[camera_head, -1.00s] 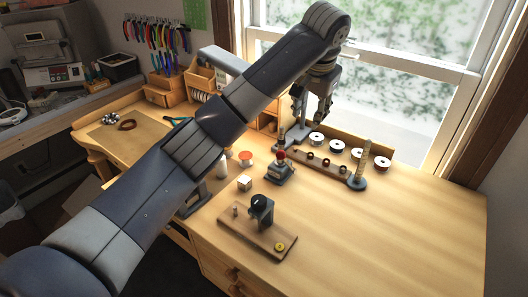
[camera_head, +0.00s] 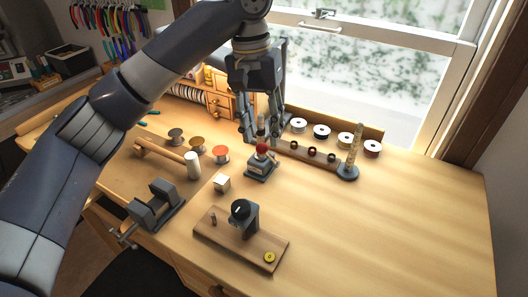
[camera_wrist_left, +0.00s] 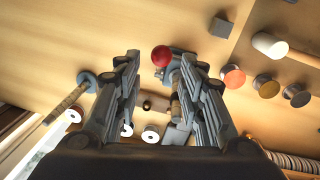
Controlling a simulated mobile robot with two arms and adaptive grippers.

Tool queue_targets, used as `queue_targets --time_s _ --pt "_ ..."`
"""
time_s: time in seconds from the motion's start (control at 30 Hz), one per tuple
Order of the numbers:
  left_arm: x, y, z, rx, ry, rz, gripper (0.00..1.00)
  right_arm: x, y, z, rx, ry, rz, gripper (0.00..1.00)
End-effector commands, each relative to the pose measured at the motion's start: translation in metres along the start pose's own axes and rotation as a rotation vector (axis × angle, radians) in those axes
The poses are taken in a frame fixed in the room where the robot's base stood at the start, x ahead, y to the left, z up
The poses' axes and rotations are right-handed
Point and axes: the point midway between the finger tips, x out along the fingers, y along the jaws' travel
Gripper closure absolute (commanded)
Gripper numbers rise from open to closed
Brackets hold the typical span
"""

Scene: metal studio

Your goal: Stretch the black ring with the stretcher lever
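The ring stretcher (camera_head: 260,168) stands on the bench, a small grey device whose lever ends in a red ball (camera_head: 263,147). The red ball also shows in the left wrist view (camera_wrist_left: 162,56). My left gripper (camera_head: 260,136) points down just behind and above the stretcher. In the left wrist view its fingers (camera_wrist_left: 157,66) are apart, with the red ball beyond their tips and the stretcher partly hidden by a finger. Several dark rings (camera_head: 312,152) sit on a wooden rail (camera_head: 288,148) right of the stretcher; I cannot tell which is the black ring. My right gripper is not in view.
A ring mandrel on a round base (camera_head: 348,171) stands at the rail's right end. Spools (camera_head: 321,131) line the back. The bench's right side is clear.

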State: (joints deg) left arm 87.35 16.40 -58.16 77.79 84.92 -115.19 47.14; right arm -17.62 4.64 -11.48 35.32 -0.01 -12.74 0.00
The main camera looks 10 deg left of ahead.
Motion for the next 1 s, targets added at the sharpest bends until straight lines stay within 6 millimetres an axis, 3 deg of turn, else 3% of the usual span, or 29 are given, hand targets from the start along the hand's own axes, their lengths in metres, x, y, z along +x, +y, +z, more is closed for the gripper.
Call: queue_targets --time_s 0.03,0.33,0.77,0.9,0.93,1.0 --pt "0.013 0.0 0.001 0.001 -0.004 0.003 0.63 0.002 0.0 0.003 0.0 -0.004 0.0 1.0" --pt "0.057 0.0 0.0 0.0 0.001 0.0 0.63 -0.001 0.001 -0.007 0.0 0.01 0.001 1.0" --pt "0.067 0.0 -0.001 0.0 0.002 0.001 0.63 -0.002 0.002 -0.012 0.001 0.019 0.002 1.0" --pt "0.067 0.0 -0.001 0.0 0.002 0.001 0.95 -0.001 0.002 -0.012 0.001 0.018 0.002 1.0" --pt "0.067 0.0 -0.001 0.0 0.002 0.001 1.0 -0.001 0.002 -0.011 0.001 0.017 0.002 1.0" --pt "0.067 0.0 -0.001 0.0 0.002 0.0 1.0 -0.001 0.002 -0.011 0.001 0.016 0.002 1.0"
